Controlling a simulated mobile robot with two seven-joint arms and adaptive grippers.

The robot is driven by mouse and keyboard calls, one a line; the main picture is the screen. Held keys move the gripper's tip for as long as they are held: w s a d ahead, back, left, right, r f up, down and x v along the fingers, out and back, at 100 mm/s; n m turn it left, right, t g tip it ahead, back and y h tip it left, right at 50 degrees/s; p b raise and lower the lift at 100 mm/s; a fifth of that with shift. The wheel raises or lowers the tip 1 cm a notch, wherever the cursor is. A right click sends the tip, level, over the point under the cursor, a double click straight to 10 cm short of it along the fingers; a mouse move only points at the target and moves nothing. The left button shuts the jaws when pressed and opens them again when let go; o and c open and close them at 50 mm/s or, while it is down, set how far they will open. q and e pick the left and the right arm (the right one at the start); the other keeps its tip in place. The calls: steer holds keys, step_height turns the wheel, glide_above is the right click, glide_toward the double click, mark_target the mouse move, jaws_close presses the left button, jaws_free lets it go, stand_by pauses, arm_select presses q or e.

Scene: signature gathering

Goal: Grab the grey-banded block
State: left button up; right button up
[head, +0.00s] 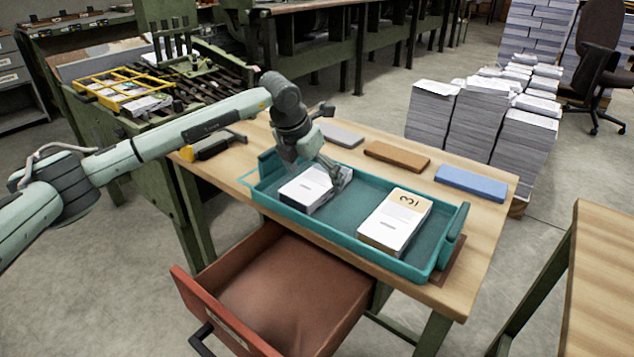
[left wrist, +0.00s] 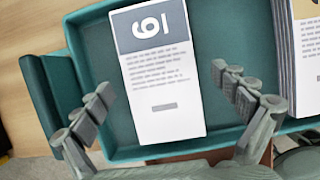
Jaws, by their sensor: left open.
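The grey-banded block (head: 308,188) is a stack of white printed sheets with a grey band bearing a numeral. It lies in the left part of the teal tray (head: 340,238). In the left wrist view the block (left wrist: 165,95) lies between the fingers, with a gap on both sides. My left gripper (head: 322,174) is open and points down over this block; its fingers also show in the left wrist view (left wrist: 162,80). In the head view the gripper hides part of the block's far side. My right gripper is not in view.
A tan-banded block (head: 393,222) lies in the tray's right part. Grey (head: 340,135), brown (head: 397,156) and blue (head: 470,183) slabs lie behind the tray on the wooden table (head: 480,240). An open red drawer (head: 280,295) sticks out in front.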

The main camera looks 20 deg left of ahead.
arm_select(q)
steer(key=shift+w+f, duration=0.1)
steer(key=shift+f, duration=0.15)
steer(key=c, duration=1.4)
steer(key=shift+c, duration=0.2)
steer(key=shift+r, duration=0.2)
